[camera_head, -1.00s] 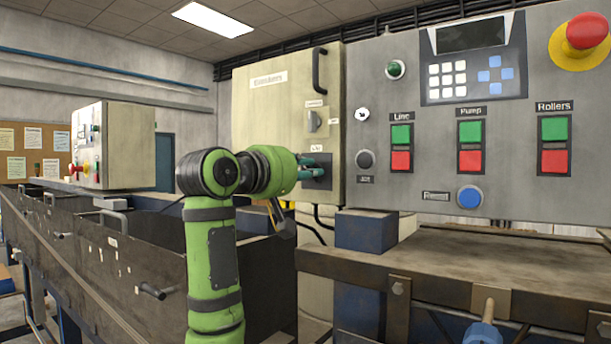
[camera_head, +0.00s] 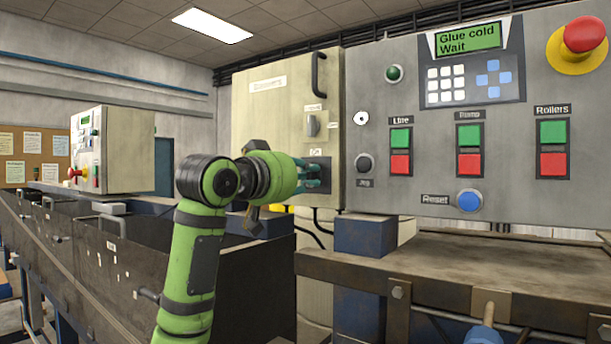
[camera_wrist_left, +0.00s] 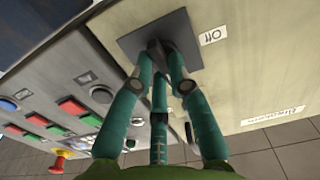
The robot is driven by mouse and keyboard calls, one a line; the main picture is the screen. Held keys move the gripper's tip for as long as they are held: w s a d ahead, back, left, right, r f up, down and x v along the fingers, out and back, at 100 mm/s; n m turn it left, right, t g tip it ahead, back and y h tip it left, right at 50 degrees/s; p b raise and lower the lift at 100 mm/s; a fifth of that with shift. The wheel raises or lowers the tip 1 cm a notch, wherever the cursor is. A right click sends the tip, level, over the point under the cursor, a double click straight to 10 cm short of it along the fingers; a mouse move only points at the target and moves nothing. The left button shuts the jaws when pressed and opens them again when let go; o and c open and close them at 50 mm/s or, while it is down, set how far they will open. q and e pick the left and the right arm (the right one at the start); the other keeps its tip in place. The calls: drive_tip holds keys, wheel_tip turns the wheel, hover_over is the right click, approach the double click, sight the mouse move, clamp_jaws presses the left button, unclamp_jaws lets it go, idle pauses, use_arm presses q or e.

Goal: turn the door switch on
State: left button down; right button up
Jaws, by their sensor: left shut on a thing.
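The door switch sits on a dark square plate (camera_head: 319,166) low on the beige cabinet door (camera_head: 270,115). The plate also shows in the left wrist view (camera_wrist_left: 128,42). My left gripper (camera_head: 312,176) is at this plate, its teal fingers closed around the switch handle. In the left wrist view the fingers (camera_wrist_left: 163,52) meet at the plate's middle and hide most of the handle, so its exact angle is hard to tell. A small white label (camera_wrist_left: 212,36) sits beside the plate. My right gripper is not in view.
A grey control panel (camera_head: 430,150) adjoins the door on the right, with push buttons, a red emergency knob (camera_head: 584,35) and a lit green display (camera_head: 468,40) reading "Glue cold Wait". A dark bench (camera_head: 480,260) lies below.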

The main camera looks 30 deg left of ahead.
use_arm(q)
drive_tip(key=shift+r+m, duration=0.15)
drive_tip(key=shift+m, duration=0.15)
idle(0.4)
drive_tip(key=c, duration=1.2)
unclamp_jaws()
drive_tip(key=s, duration=0.4)
drive_tip(key=s+a, duration=0.1)
drive_tip(key=s, duration=0.7)
drive_tip(key=shift+a, duration=0.35)
drive_tip(key=shift+w, duration=0.1)
